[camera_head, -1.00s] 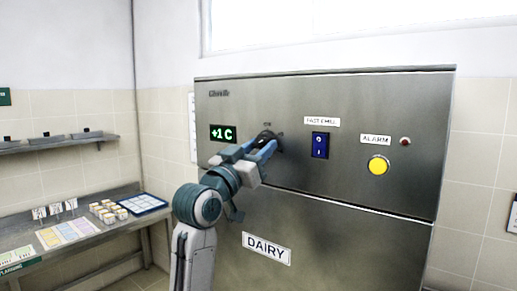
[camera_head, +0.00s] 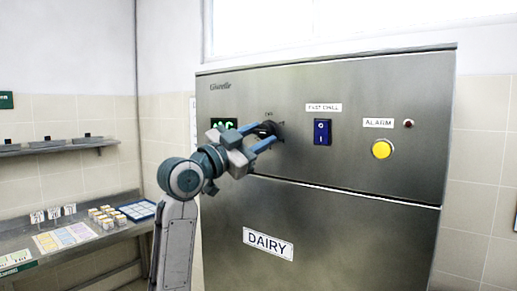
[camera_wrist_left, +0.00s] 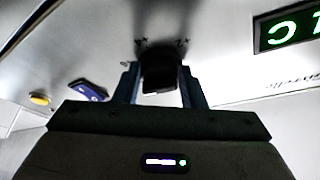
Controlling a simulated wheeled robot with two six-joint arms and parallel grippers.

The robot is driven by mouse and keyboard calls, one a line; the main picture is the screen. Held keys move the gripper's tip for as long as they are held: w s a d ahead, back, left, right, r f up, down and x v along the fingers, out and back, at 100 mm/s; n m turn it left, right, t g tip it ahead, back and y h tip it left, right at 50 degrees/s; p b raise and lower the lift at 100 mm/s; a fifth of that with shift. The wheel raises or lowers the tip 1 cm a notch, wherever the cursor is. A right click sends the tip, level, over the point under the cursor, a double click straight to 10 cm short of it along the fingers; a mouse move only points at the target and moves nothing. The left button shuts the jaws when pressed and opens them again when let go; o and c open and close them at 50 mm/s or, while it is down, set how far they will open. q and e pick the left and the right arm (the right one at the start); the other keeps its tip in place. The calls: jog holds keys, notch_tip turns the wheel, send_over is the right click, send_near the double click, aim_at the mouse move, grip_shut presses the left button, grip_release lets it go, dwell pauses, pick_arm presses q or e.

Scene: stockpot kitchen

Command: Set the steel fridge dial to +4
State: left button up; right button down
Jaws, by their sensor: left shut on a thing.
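The steel fridge (camera_head: 350,190) stands in front of me with a dark round dial (camera_head: 267,128) on its upper panel. My left gripper (camera_head: 264,138) is shut on the dial, which also shows in the left wrist view (camera_wrist_left: 160,70) between the two fingers (camera_wrist_left: 160,88). A green display (camera_head: 223,124) left of the dial is partly covered by my gripper, so its number is not readable in the head view. In the left wrist view the display (camera_wrist_left: 288,27) is upside down and cut off by the frame edge. My right gripper is not in view.
Right of the dial are a blue FAST CHILL switch (camera_head: 322,132), a yellow ALARM button (camera_head: 381,149) and a small red lamp (camera_head: 408,124). A DAIRY label (camera_head: 268,244) is below. A steel bench (camera_head: 95,240) with small boxes and cards stands at the left.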

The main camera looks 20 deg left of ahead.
pick_arm(q)
jog(key=m+b, duration=0.1)
jog(key=m, duration=0.1)
jog(key=shift+a+m+g, duration=0.1)
jog(key=shift+m+g, duration=0.2)
jog(key=shift+g, duration=0.1)
jog(key=m, duration=0.1)
jog(key=m+g+h, duration=0.1)
jog(key=m, duration=0.1)
jog(key=shift+w+a+r+g+b, duration=0.1)
jog(key=shift+g+b, duration=0.2)
jog(key=shift+b, duration=0.05)
jog(key=m, duration=0.1)
jog(key=m+g, duration=0.1)
jog(key=m, duration=0.2)
jog(key=shift+r+g, duration=0.25)
jog(key=shift+g, duration=0.05)
jog(key=m, duration=0.3)
jog(key=m+g+y, duration=0.1)
jog(key=shift+r+m+p, duration=0.25)
jog(key=shift+m+p, duration=0.05)
jog(key=m+g+y+p, duration=0.1)
jog(key=m, duration=0.2)
jog(key=shift+m+y, duration=0.3)
jog(key=o, duration=1)
jog(key=shift+r, duration=0.1)
